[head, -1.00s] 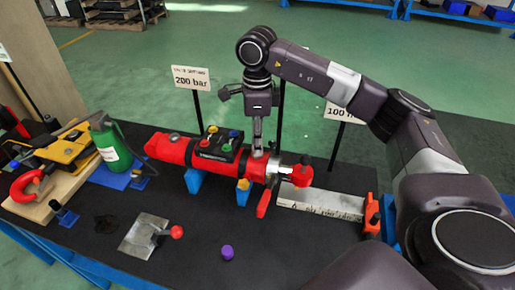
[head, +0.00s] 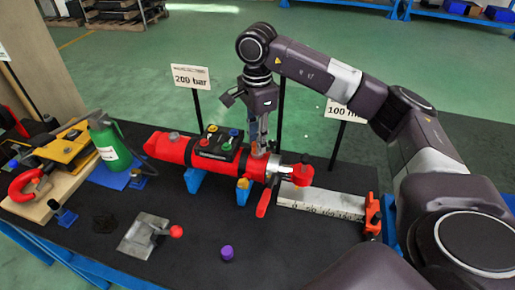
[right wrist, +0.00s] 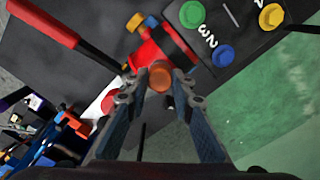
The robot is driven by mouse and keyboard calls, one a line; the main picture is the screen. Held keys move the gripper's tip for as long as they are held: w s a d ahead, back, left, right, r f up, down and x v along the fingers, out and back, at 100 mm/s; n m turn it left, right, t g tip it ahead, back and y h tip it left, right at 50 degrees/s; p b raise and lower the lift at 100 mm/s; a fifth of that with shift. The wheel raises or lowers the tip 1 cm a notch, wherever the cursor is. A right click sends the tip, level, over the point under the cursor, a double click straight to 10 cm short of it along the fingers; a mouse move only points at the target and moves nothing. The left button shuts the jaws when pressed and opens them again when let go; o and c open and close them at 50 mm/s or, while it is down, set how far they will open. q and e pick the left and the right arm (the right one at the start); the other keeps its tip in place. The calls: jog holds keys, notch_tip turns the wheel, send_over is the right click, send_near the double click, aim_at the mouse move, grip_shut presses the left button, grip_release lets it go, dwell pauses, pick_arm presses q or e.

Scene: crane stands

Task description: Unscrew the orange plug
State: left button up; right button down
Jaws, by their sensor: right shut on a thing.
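The orange plug (right wrist: 160,77) shows in the right wrist view as a small round orange piece between my right fingertips. My right gripper (right wrist: 159,80) is shut on it and points down. In the head view my right gripper (head: 258,147) stands over the right half of the red cylinder (head: 174,148), near its silver collar; the plug is mostly hidden there by the fingers. I cannot tell whether the plug is still seated in the cylinder. My left gripper is not in view.
A black block with coloured buttons (head: 218,146) sits on the cylinder just left of the gripper. A red lever (head: 263,203) hangs at the front. A purple cap (head: 227,253) and a metal plate (head: 143,237) lie on the dark table. Sign posts stand behind.

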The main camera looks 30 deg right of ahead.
jog(key=shift+r, duration=0.1)
jog(key=n, duration=0.4)
jog(key=shift+b, duration=0.35)
jog(key=shift+n, duration=0.6)
jog(key=n, duration=0.5)
jog(key=shift+b, duration=0.3)
jog(key=shift+r, duration=0.1)
jog(key=shift+w, duration=0.1)
jog(key=n, duration=0.5)
